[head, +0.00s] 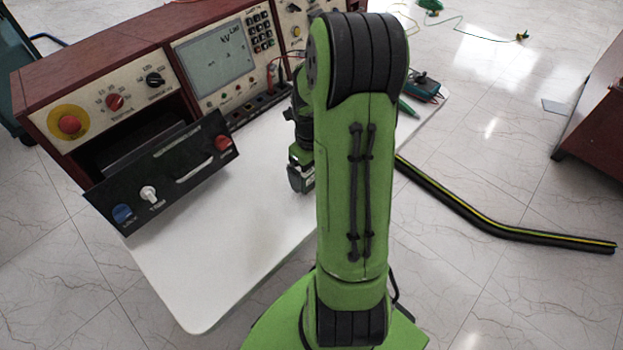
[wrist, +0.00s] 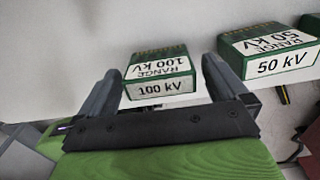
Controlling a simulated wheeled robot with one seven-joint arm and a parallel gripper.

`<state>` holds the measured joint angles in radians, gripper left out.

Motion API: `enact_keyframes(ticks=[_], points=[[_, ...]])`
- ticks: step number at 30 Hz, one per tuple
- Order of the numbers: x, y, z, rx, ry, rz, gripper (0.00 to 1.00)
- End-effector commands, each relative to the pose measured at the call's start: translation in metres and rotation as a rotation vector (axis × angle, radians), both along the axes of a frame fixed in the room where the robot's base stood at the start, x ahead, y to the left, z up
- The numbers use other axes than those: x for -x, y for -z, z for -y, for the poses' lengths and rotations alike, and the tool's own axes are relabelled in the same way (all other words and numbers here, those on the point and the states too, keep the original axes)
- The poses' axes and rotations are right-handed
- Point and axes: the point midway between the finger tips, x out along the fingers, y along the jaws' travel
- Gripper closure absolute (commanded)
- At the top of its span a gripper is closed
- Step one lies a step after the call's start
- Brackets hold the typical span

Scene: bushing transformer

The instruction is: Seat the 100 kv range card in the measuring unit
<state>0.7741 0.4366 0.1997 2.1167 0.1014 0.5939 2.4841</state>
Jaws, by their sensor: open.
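The 100 kV range card (wrist: 160,80) is a green and white block with "RANGE 100 kV" on its top and "100 kV" on its near face. It lies on a pale surface in the wrist view. My gripper (wrist: 163,63) is open, with one finger on each side of the card; I cannot tell whether either touches it. In the head view my arm hides the card and most of the gripper. The measuring unit (head: 215,65), with a grey "kV" display and keypad, is in the red console at the upper left. Its card slot cannot be made out.
A 50 kV range card (wrist: 270,55) sits close to the right of the gripper, with another block partly seen beyond it. A black panel with knobs (head: 160,180) juts from the console over the white tabletop (head: 215,265). The tabletop's front part is clear.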

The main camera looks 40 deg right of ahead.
Motion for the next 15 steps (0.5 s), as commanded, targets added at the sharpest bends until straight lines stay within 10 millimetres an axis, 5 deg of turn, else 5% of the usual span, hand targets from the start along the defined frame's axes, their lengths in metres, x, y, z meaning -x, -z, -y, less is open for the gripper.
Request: enact_keyframes(ticks=[2,12,15], points=[[-0.0001,-0.002,0.0001,0.001,0.0,0.001,0.0],[-0.0001,-0.0025,0.0001,0.0,0.0,0.001,0.51],[-0.0002,-0.0026,0.0001,0.001,0.0,0.001,0.53]])
